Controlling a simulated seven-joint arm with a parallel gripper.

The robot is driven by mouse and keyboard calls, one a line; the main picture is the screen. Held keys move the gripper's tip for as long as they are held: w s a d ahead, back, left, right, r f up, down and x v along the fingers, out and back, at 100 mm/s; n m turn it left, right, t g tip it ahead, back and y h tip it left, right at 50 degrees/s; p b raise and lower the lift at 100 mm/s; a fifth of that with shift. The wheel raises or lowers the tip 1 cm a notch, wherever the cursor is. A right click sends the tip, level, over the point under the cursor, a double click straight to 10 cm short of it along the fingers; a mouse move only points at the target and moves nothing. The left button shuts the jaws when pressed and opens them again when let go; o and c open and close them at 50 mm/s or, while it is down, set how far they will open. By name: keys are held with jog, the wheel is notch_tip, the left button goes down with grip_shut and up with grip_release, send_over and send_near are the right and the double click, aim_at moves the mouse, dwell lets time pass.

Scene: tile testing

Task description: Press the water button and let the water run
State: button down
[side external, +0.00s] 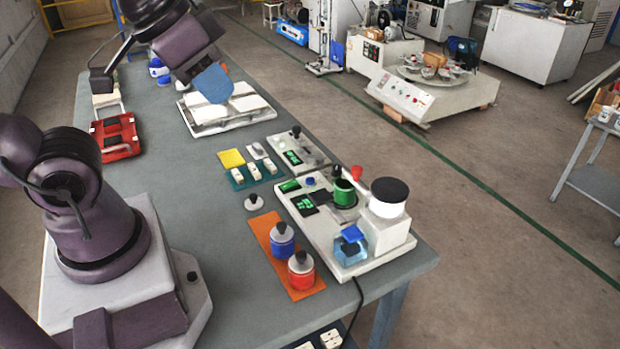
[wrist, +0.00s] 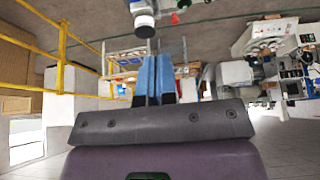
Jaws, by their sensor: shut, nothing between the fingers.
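A white testing machine (side external: 326,225) sits near the right end of the grey table. I cannot tell which button is the water one. My gripper (side external: 212,84), with blue fingers, is shut and empty above the white tray, well away from the machine. The wrist view shows the fingers (wrist: 158,78) together, and the black-topped cylinder (wrist: 144,22) beyond them.
A smaller white control box (side external: 298,152) with a black knob stands behind the machine. A white tray (side external: 228,118) lies below my gripper. Blue and red jars (side external: 301,270) stand on an orange mat (side external: 262,228). A red tray (side external: 116,136) is at the left.

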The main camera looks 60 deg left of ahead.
jog(key=shift+a, duration=0.1)
jog(key=m+t+y, duration=0.1)
jog(key=m+t, duration=0.3)
jog(key=m, duration=0.4)
send_over(311, 181)
notch_tip(311, 181, down, 20)
jog(key=shift+f, duration=0.2)
jog(key=shift+f, duration=4.45)
